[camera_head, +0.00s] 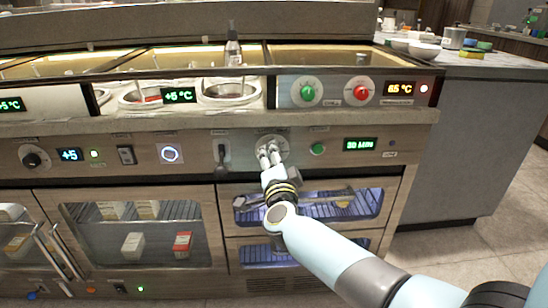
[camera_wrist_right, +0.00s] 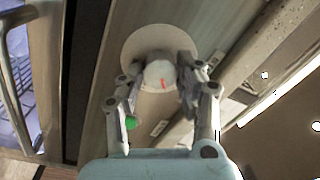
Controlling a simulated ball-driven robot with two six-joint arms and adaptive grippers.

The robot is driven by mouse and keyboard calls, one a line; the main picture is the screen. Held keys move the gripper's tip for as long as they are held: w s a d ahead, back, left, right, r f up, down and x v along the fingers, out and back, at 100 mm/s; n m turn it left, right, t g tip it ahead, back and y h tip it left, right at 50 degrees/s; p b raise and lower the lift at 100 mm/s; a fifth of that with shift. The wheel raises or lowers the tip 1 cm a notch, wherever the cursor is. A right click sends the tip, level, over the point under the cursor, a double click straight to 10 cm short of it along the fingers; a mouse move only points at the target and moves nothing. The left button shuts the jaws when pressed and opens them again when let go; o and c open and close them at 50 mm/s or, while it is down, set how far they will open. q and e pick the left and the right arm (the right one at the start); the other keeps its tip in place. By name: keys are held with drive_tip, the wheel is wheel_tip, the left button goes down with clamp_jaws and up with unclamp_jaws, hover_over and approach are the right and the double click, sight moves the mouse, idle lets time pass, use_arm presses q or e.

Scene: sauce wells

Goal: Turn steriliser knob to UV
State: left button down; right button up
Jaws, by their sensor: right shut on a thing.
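The steriliser knob is white with a red pointer line and shows in the right wrist view (camera_wrist_right: 160,76) on a round pale dial plate (camera_wrist_right: 143,43). In the head view the dial plate (camera_head: 277,141) sits on the wooden control panel, and the knob is mostly hidden by my gripper. My right gripper (camera_head: 269,155) reaches up to the dial from the front. Its fingers (camera_wrist_right: 164,79) are on both sides of the knob and shut on it. The dial's lettering is too small to read. My left gripper is not in view.
Right of the dial are a green button (camera_head: 318,149) and a green display (camera_head: 360,144). A dark lever switch (camera_head: 221,155) is on the left. Below is a lit drawer (camera_head: 362,205) with utensils. Above, the counter ledge (camera_head: 180,127) juts out over the panel.

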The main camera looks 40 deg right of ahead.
drive_tip(key=o, duration=1.1)
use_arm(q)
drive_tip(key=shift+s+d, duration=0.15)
use_arm(e)
drive_tip(key=shift+o, duration=0.2)
drive_tip(key=v, duration=1.2)
drive_tip(key=shift+s, duration=0.1)
